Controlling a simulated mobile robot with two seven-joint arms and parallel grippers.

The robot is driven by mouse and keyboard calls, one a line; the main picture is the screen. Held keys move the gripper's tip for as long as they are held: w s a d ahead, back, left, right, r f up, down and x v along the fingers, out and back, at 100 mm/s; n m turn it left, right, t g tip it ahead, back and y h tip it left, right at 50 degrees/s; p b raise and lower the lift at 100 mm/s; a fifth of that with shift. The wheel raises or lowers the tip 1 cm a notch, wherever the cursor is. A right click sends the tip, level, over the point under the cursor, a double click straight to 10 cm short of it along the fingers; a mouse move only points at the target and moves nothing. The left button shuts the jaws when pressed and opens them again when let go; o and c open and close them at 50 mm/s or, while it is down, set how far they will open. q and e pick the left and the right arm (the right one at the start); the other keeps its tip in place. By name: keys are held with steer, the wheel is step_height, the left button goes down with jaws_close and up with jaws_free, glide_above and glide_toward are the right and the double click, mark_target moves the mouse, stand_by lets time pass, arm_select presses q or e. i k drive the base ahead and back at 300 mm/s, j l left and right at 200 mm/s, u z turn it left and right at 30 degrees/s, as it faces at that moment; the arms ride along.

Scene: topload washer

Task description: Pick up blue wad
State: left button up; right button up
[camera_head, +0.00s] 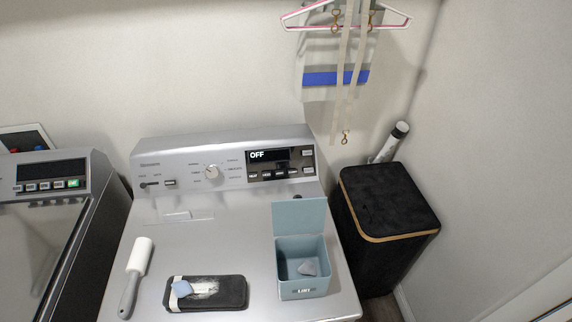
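A small light-blue wad (181,289) lies on the left part of a dark flat pad (232,293) on top of the washer. A whitish, fuzzy patch lies on the pad just right of the wad. A blue-grey open box labelled "LINT" (303,287) stands to the right of the pad, with its lid (300,216) raised. A greyish-blue wad (309,267) lies inside the box. Neither of my grippers shows in the head view.
A lint roller (136,270) with a grey handle lies left of the pad. The washer's control panel (224,166) rises behind. A black hamper (388,215) stands right of the washer, and another appliance (45,225) stands at left. The washer top behind the pad is mostly clear.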

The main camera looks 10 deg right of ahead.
mark_target(182, 288)
steer(key=u, duration=0.8)
